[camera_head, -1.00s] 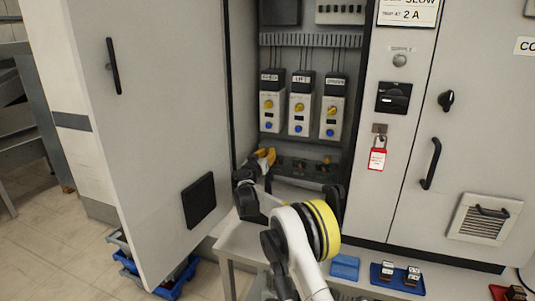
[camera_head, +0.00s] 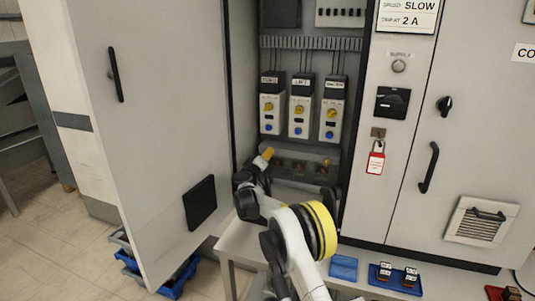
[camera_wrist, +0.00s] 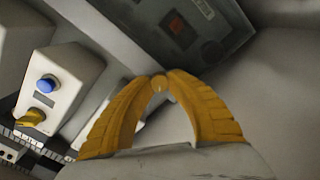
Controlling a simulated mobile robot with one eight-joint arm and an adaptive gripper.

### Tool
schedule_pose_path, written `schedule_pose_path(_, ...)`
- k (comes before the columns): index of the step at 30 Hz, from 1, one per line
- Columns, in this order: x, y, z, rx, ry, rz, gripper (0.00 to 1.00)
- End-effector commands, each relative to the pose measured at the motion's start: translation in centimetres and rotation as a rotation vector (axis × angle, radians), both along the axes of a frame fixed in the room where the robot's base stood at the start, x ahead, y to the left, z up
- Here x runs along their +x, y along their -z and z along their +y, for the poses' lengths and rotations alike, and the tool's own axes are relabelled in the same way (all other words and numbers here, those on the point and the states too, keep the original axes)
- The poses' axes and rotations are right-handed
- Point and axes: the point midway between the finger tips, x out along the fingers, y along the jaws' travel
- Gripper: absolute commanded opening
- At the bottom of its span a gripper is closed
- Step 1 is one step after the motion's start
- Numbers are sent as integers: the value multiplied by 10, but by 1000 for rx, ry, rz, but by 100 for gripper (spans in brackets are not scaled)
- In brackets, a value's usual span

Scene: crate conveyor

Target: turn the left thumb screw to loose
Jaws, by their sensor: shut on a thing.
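My gripper (camera_head: 267,153) is at the lower left of the open cabinet, below the row of drive units. In the wrist view its two yellow fingers (camera_wrist: 160,80) meet at their tips, shut on a small brass-coloured thing. This looks like the left thumb screw (camera_wrist: 159,84), nearly all hidden by the fingertips. How far the screw is turned cannot be seen. Beyond the fingertips in the wrist view is a dark grey box (camera_wrist: 205,50) with a red mark.
Drive units with yellow knobs and blue buttons (camera_head: 272,105) stand above the gripper. The open cabinet door (camera_head: 160,150) is to the left. A red-tagged padlock (camera_head: 376,160) hangs on the panel to the right. A blue tray (camera_head: 392,289) lies on the shelf at lower right.

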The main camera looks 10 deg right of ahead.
Motion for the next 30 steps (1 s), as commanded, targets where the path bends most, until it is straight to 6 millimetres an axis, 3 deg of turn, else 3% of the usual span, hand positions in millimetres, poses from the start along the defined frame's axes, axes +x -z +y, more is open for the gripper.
schedule_pose_path(30,1,0,2,-835,-3,479,0)
